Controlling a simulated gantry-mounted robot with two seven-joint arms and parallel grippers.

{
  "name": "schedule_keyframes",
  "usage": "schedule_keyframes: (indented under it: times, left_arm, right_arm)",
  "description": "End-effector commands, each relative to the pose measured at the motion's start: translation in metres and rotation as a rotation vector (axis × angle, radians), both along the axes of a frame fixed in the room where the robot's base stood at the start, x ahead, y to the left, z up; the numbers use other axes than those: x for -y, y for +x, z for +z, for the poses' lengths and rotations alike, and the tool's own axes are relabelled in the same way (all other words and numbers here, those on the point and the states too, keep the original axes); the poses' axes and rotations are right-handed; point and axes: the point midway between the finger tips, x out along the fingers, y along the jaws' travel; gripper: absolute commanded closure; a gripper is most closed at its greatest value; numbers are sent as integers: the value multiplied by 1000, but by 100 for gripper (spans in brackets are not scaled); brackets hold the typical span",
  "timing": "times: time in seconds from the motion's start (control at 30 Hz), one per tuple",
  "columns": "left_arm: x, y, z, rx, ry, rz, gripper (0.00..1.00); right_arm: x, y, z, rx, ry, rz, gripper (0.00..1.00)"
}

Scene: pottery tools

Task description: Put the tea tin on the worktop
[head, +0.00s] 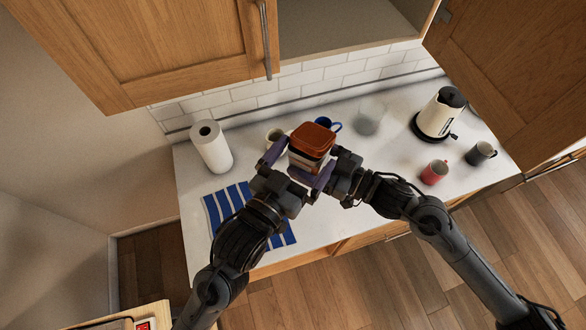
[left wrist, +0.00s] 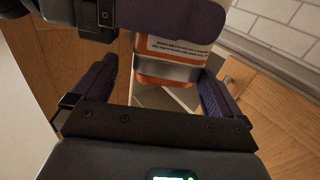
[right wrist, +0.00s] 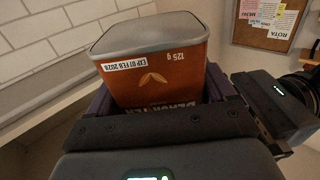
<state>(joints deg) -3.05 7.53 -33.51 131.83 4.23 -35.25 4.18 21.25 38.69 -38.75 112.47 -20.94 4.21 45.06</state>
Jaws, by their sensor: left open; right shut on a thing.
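The tea tin (head: 313,139) is orange-brown and boxy, held up above the worktop (head: 330,215) in the middle of the head view. My right gripper (head: 326,172) is shut on the tin. The right wrist view shows the tin (right wrist: 160,78) close up, with its printed date label and grey end face. My left gripper (left wrist: 165,85) is open. Its fingers stand apart with part of the tin showing between them in the left wrist view. I cannot tell whether they touch it.
A paper towel roll (head: 211,147) and striped cloth (head: 224,205) are on the left. A kettle (head: 440,112), red mug (head: 434,172) and dark mug (head: 481,153) stand right. An open cupboard (head: 350,22) is above.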

Motion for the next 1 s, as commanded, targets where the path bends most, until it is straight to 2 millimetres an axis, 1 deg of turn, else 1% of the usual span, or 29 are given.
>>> schedule_keyframes:
  times: [0.03,0.2,0.5,0.57,0.8,0.87,0.9,0.97,1.0]
  left_arm:
    - [4,3,0,1,1,-5,0]
    - [9,10,0,0,1,-6,0]
    - [10,10,-1,-2,2,-8,0]
    - [10,10,-1,-1,3,-9,9]
    - [12,9,-1,-2,4,-14,46]
    - [12,9,-1,-2,4,-14,55]
    - [12,9,-1,-3,4,-14,57]
    - [12,9,-2,-3,4,-14,58]
    - [12,9,-2,-3,4,-15,14]
  right_arm:
    - [-2,-2,1,2,1,6,76]
    - [-2,-2,1,2,1,8,76]
    - [-3,-3,1,2,2,10,76]
    - [-3,-3,1,2,2,10,76]
    - [-3,-3,1,3,3,10,77]
    - [-4,-3,2,3,3,10,77]
    - [-4,-3,2,3,3,10,76]
    - [-4,-3,2,3,4,10,76]
    - [-4,-3,2,3,4,10,76]
